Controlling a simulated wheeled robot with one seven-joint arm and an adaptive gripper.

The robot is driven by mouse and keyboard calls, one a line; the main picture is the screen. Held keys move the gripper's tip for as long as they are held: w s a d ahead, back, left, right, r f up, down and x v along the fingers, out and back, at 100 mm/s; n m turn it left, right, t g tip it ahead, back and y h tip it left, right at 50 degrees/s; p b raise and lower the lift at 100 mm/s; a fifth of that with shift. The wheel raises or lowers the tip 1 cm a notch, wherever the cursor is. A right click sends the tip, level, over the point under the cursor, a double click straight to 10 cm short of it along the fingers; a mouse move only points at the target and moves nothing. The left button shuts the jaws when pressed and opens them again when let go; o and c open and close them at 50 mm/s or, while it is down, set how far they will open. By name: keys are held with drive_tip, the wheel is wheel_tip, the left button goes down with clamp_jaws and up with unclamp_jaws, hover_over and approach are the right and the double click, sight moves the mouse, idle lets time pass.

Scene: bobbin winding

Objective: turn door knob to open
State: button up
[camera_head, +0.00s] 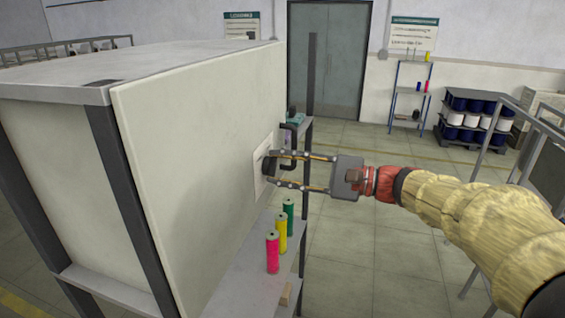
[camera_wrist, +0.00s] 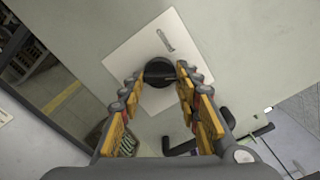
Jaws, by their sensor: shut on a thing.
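The door knob (camera_head: 268,166) is a dark round knob on a pale square plate (camera_head: 259,185) fixed to the cabinet's large light grey door panel (camera_head: 195,140). In the wrist view, the knob (camera_wrist: 159,71) sits at the far end between my fingers, with its plate (camera_wrist: 185,40) around it. My gripper (camera_head: 279,169) reaches in from the right, with a finger on the upper and the lower side of the knob. It is shut on the knob. The fingers (camera_wrist: 160,80) hide part of the knob's sides. The door panel looks flush with the cabinet.
A dark handle (camera_head: 289,146) stands out from the panel just beyond the knob. Pink, yellow and green thread spools (camera_head: 273,252) stand on a shelf (camera_head: 250,275) below. Open floor (camera_head: 350,260) lies to the right, with a railing (camera_head: 535,130) farther right.

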drive_tip(key=shift+f+m+p, duration=0.1)
drive_tip(key=shift+m+p, duration=0.6)
drive_tip(key=shift+m, duration=0.5)
drive_tip(key=o, duration=1.2)
drive_tip(key=shift+c, duration=0.2)
drive_tip(key=v, duration=1.2)
